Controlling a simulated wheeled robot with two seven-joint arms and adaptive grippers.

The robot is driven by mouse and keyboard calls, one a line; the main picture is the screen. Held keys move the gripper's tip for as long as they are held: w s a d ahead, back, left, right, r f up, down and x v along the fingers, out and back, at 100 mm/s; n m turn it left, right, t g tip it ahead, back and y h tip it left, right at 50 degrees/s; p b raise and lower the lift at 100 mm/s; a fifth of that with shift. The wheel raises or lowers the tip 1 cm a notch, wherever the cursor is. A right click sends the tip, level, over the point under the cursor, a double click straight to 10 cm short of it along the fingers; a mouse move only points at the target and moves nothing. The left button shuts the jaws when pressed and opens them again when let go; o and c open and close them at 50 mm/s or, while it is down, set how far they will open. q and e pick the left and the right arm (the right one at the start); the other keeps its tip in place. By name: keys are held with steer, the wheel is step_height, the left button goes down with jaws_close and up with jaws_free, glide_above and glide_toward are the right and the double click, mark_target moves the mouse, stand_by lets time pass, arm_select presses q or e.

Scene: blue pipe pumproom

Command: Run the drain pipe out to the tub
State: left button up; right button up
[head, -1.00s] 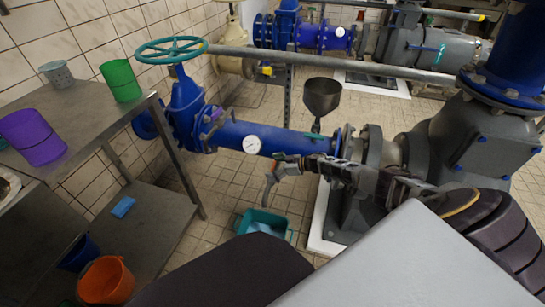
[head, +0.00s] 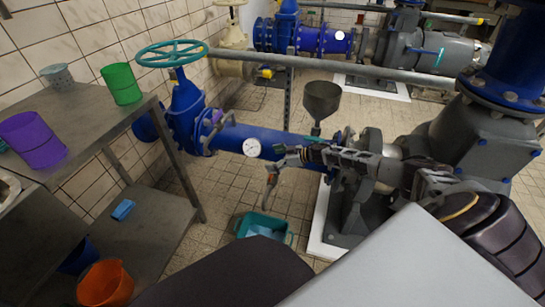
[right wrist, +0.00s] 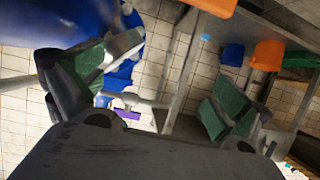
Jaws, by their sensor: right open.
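The teal tub (head: 243,225) stands on the tiled floor below the blue pipe (head: 275,138), with light blue inside. A short grey and purple piece (head: 217,117) sticks out by the blue valve; it also shows in the right wrist view (right wrist: 127,114). I cannot tell whether it is the drain pipe, and no other drain pipe is clear. My right gripper (head: 273,172) is open and empty, near the blue pipe and above the tub. In the right wrist view its green-padded fingers are spread wide (right wrist: 170,78). My left gripper is not in view.
A metal shelf (head: 95,112) at left holds a purple cup (head: 32,138), green cup (head: 121,83) and grey cup (head: 58,76). An orange bucket (head: 105,284) is low at left. A grey funnel (head: 321,100) stands behind the blue pipe. Floor shows left of the tub.

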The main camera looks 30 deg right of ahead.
steer(key=shift+r, duration=0.9)
steer(key=s+a+f+m+t+h, duration=0.1)
steer(key=s+a+f, duration=0.15)
steer(key=a, duration=0.55)
steer(key=s+a+f+m+h, duration=0.1)
steer(key=s+a+m, duration=0.15)
steer(key=a, duration=0.55)
steer(key=s+a+f+t+h, duration=0.1)
steer(key=s+a+f, duration=0.1)
steer(key=s+a, duration=0.35)
arm_select(q)
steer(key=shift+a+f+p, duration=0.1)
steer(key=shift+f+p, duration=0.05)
steer(key=shift+p, duration=0.35)
arm_select(e)
steer(key=s+a+m+g+h, duration=0.1)
steer(key=s+a+g, duration=0.1)
steer(key=s, duration=0.9)
steer(key=s+a+m+g+h, duration=0.1)
steer(key=s+g, duration=0.4)
steer(key=s, duration=0.6)
steer(key=shift+s+a+m+h, duration=0.25)
steer(key=shift+a+m+h, duration=0.15)
steer(key=shift+a, duration=0.45)
